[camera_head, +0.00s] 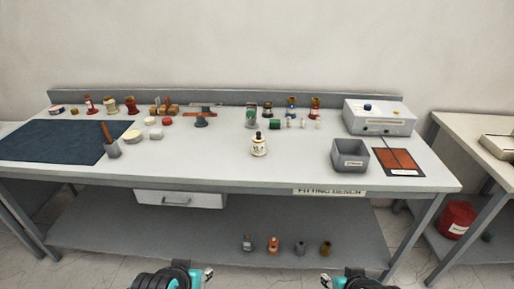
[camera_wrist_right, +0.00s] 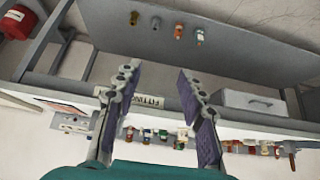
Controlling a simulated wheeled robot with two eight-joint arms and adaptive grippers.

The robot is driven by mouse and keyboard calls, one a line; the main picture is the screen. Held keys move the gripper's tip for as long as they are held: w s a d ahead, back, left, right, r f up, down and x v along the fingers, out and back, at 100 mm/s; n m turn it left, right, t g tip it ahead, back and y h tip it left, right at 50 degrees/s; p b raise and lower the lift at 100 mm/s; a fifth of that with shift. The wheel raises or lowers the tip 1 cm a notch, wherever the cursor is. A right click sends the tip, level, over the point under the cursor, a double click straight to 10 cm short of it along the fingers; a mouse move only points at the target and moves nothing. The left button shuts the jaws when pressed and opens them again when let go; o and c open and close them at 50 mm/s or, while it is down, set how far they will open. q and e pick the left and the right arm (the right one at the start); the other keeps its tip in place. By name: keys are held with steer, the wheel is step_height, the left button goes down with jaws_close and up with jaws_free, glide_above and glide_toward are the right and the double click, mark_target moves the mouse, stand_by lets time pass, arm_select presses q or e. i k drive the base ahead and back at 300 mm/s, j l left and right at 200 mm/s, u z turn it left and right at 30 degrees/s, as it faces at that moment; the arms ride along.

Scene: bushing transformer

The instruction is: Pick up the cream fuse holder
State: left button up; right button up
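A cream piece with a dark top (camera_head: 259,148) stands upright alone near the middle of the bench top; it looks like the cream fuse holder, though it is small here. A cream piece (camera_wrist_right: 183,133) also shows between my right fingers in the right wrist view, well beyond them. My right gripper (camera_wrist_right: 158,78) is open and empty, its two fingers wide apart. In the head view it (camera_head: 342,280) is at the bottom edge, in front of the bench. My left gripper (camera_head: 190,278) is also at the bottom edge, clear of the bench; its fingers are mostly cut off.
Several small parts line the back. The lower shelf (camera_head: 180,238) holds several more. Bench top around the cream piece is clear.

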mark_target(258, 150)
steer(key=i+j+u, duration=0.15)
steer(key=i+j, duration=0.15)
steer(key=i, duration=0.2)
steer(key=i+j+u, duration=0.15)
steer(key=i+j, duration=0.15)
steer(key=i, duration=0.2)
